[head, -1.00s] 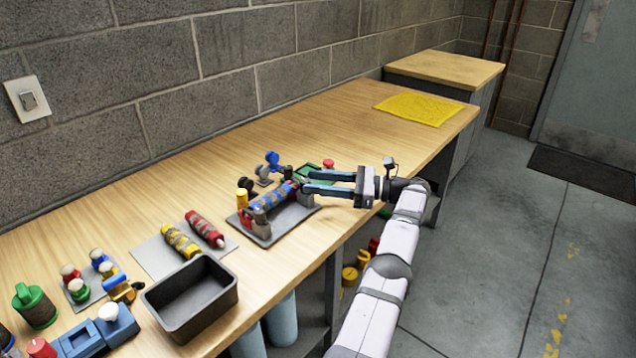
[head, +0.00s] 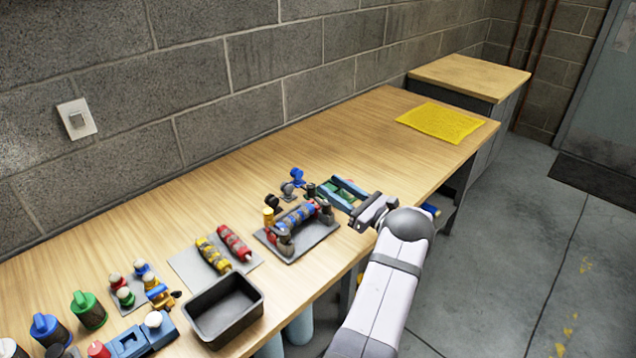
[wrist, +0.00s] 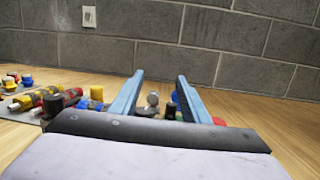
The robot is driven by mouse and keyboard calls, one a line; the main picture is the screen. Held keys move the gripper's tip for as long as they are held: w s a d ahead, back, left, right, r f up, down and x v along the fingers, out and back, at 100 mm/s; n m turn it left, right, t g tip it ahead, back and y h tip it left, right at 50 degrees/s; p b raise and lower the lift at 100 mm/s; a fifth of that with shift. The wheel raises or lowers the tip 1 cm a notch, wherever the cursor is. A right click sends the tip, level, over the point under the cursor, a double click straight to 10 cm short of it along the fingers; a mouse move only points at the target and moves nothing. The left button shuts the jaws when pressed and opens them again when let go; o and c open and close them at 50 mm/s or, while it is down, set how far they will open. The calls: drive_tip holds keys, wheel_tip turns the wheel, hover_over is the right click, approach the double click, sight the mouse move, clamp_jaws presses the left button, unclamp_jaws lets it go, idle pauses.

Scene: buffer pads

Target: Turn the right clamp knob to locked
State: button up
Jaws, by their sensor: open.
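The clamp fixture is a grey plate (head: 303,250) bearing a blue roller with yellowish patches (head: 297,215). A dark grey left clamp knob (head: 285,243) and right clamp knob (head: 326,213) stand at the roller's two ends. Whether the right one is locked cannot be told. My gripper (head: 328,184) is open, its two blue fingers pointing toward the wall over a green tray (head: 338,193), just right of and behind the right knob. In the wrist view nothing is held between my fingers (wrist: 158,84); a small grey knob (wrist: 152,99) shows beyond them.
Blue (head: 297,176), grey (head: 287,190) and black (head: 272,202) knobs stand behind the fixture, with a yellow cylinder (head: 268,215) at its left. Yellow and red rollers and a dark bin (head: 224,305) lie farther left. The bench toward the yellow mat (head: 440,121) is clear.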

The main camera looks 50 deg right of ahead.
sight(330, 205)
drive_tip(key=shift+s+a+m+g+h+p, duration=0.15)
drive_tip(key=shift+s+a+m+h+p, duration=0.1)
drive_tip(key=shift+a+m+h+p, duration=0.15)
drive_tip(key=shift+s+a+m+g+h+p, duration=0.2)
drive_tip(key=shift+a+m+h+p, duration=0.1)
drive_tip(key=shift+a+h+p, duration=0.15)
drive_tip(key=shift+g+h, duration=0.55)
drive_tip(key=shift+h, duration=0.2)
drive_tip(key=f, duration=0.1)
drive_tip(key=s+f+b, duration=0.1)
drive_tip(key=f, duration=0.2)
drive_tip(key=shift+s+a+f+b, duration=0.35)
drive_tip(key=shift+w+d+p, duration=0.2)
drive_tip(key=shift+w+p, duration=0.25)
drive_tip(key=shift+w, duration=1.4)
drive_tip(key=shift+w+d+p, duration=0.15)
drive_tip(key=shift+w+p, duration=0.3)
drive_tip(key=shift+w, duration=1.35)
clamp_jaws()
drive_tip(key=c, duration=1.1)
unclamp_jaws()
drive_tip(key=shift+f+y+b, duration=0.1)
drive_tip(key=shift+y+b, duration=0.2)
drive_tip(key=shift+b, duration=0.1)
